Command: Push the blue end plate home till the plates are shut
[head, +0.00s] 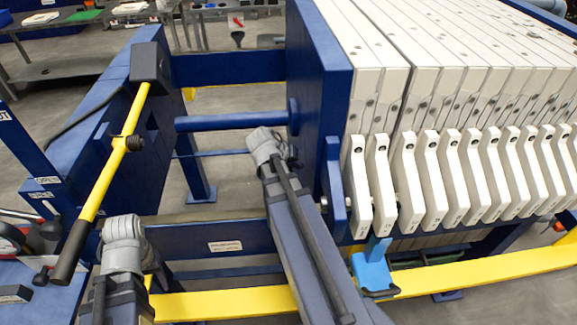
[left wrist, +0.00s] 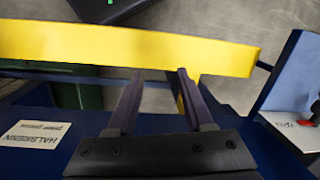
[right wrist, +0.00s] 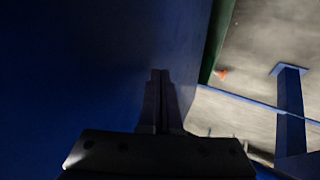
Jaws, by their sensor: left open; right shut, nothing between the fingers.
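The blue end plate (head: 322,75) stands upright at the left end of the row of white filter plates (head: 430,80) in the head view. It looks close against the first white plate; I cannot tell whether any gap is left. My right gripper (head: 283,148) is shut and empty at the left face of the end plate. In the right wrist view its fingers (right wrist: 160,80) point along a dark blue surface; contact is unclear. My left gripper (head: 125,230) is open and empty, beside the yellow lever. In the left wrist view its fingers (left wrist: 160,78) reach towards a yellow bar (left wrist: 120,45).
A yellow lever (head: 108,175) with a black grip slants down from the blue frame at left. A blue rod (head: 230,121) runs to the end plate. A yellow rail (head: 470,273) crosses below the plates, with a light blue piece (head: 372,267) on it.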

